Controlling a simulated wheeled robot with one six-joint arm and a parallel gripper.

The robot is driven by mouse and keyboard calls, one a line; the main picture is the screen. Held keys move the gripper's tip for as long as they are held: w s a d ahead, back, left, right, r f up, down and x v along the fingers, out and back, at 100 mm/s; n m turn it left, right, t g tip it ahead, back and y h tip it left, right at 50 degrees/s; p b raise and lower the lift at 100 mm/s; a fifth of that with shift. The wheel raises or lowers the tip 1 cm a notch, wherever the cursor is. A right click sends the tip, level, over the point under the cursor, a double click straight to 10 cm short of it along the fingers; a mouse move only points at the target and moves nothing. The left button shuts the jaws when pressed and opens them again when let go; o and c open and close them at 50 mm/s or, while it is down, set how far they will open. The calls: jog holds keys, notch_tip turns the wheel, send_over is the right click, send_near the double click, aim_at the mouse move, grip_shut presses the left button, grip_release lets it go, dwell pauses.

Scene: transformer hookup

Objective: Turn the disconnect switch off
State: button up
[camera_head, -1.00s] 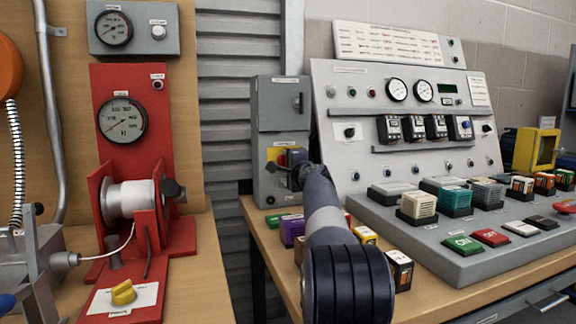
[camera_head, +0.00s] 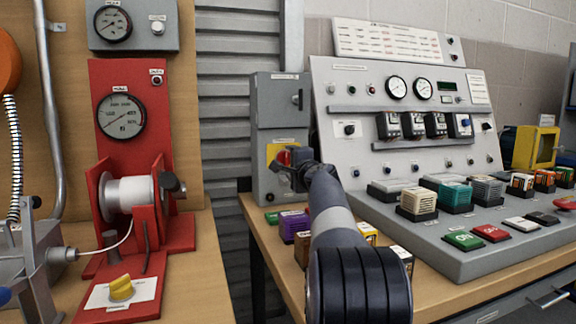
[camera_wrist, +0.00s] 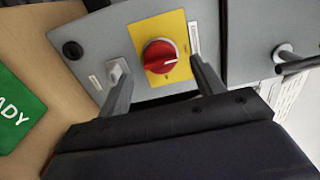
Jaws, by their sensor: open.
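The disconnect switch is a round red knob (camera_wrist: 160,56) with a white pointer mark, on a yellow plate (camera_wrist: 171,30) on the grey switch box (camera_wrist: 112,45). In the head view the yellow plate (camera_head: 272,152) shows on the lower grey box, with the knob mostly hidden behind my gripper. My gripper (camera_wrist: 160,78) is open in the wrist view, one finger on each side below the knob, and holds nothing. The fingers point toward the box face. Whether they touch the knob cannot be told. In the head view my gripper (camera_head: 287,170) is in front of the box.
A sloped control console (camera_head: 330,100) with gauges and buttons stands right of the box. Several small coloured blocks, one purple (camera_head: 294,226), lie on the wooden bench below. A red winch stand (camera_head: 125,80) is at left. A lever handle (camera_wrist: 290,62) sticks out beside the box.

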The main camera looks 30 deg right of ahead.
aim_at(286, 160)
jog(key=b+v, duration=0.1)
jog(key=v, duration=0.6)
jog(key=p+x, duration=0.2)
jog(key=x, duration=0.8)
jog(key=shift+w+p, duration=0.3)
jog(key=shift+w, duration=0.05)
